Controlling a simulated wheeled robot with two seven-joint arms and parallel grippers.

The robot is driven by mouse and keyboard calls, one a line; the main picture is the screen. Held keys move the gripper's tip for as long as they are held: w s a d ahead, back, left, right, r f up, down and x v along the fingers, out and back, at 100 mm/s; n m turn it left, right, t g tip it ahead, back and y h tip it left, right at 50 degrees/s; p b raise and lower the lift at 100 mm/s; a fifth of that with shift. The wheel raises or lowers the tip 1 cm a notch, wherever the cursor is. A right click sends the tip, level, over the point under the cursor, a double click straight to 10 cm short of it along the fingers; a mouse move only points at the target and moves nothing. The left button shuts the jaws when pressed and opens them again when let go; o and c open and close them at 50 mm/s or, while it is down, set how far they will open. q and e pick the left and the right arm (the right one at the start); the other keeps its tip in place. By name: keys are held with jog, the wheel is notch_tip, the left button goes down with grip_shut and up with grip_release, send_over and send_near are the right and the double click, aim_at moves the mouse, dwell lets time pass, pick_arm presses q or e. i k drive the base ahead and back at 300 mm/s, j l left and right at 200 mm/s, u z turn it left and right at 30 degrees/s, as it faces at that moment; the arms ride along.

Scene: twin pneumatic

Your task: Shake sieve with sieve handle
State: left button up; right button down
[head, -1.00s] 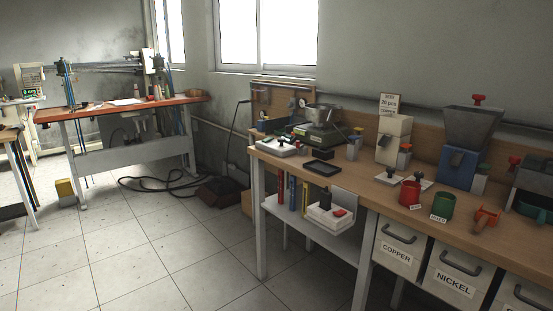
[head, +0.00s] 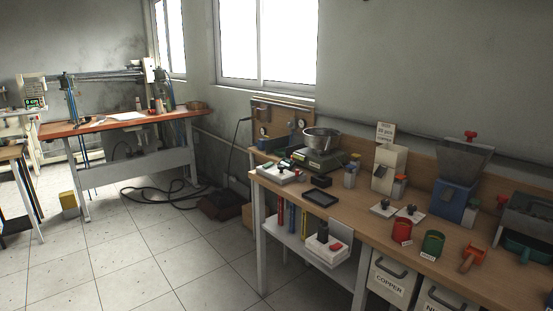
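No part is clearly a sieve with a handle at this distance. A grey housing with a dark green tray (head: 525,246) at the right edge of the bench may be the sieve unit; it is cut off by the picture's edge. An orange piece with a short handle (head: 472,257) lies on the bench just left of it. Neither of my grippers is in view.
The wooden workbench (head: 345,207) carries a silver bowl (head: 321,139) on a green scale, a blue hopper machine (head: 452,200), a red cup (head: 402,232) and a green cup (head: 433,244). Tiled floor (head: 165,255) is open in front. An orange-topped table (head: 125,122) stands far left.

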aim_at(502, 199)
jog(key=z, duration=1.35)
jog(key=i+j+z, duration=0.1)
jog(key=i+z, duration=0.4)
jog(key=i, duration=0.25)
